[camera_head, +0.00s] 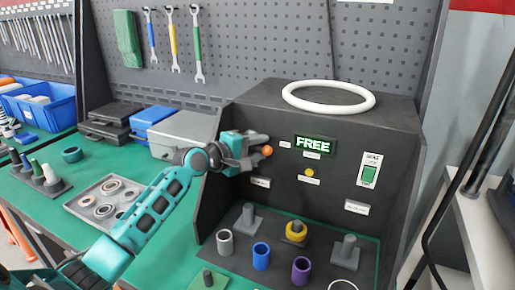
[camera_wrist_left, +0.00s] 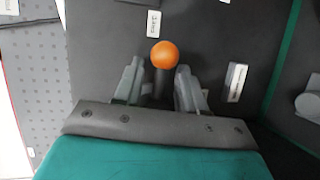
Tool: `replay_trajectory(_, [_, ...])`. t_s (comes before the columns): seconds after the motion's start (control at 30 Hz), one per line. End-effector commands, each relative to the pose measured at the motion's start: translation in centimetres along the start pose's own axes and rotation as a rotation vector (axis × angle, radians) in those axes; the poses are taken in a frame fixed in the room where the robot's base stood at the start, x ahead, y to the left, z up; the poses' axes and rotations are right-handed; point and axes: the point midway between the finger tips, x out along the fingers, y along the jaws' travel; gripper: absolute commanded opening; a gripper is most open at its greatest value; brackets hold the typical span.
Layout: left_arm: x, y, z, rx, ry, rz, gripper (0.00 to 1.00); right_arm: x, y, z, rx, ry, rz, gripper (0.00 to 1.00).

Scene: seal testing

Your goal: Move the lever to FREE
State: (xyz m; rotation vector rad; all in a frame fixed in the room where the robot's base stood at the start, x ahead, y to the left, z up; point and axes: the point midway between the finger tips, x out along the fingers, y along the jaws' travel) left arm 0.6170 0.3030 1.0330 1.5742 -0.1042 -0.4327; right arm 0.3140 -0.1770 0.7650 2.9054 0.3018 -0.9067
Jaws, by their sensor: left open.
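The lever has an orange ball knob (camera_head: 267,150) on the front panel of the dark test box (camera_head: 330,200). In the left wrist view the knob (camera_wrist_left: 165,54) sits just past the fingertips, with its dark shaft running down between the fingers. My left gripper (camera_head: 262,150) is open, its two fingers on either side of the shaft. A gap shows on both sides in the left wrist view (camera_wrist_left: 161,82). The lit green display (camera_head: 315,143) on the panel reads FREE. My right gripper is not in view.
A white ring (camera_head: 328,96) lies on top of the box. A green switch (camera_head: 369,174) and a yellow button (camera_head: 309,172) are on the panel. Posts and coloured sleeves, such as the blue one (camera_head: 261,256), stand below. A grey case (camera_head: 183,135) is to the left.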

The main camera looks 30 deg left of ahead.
Motion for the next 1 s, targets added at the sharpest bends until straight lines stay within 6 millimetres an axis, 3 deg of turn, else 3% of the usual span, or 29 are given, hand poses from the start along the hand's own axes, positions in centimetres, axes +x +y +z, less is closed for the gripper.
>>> replay_trajectory(0.27, [0.08,0.01,0.01,0.0,0.0,0.0,0.38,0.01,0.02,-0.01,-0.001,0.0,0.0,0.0])
replay_trajectory(0.67, [0.04,0.03,-0.03,0.001,0.001,0.0,0.0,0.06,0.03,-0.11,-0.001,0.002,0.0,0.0])
replay_trajectory(1.0, [0.02,0.07,-0.09,0.001,0.002,0.001,0.0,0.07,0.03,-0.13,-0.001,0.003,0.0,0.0])
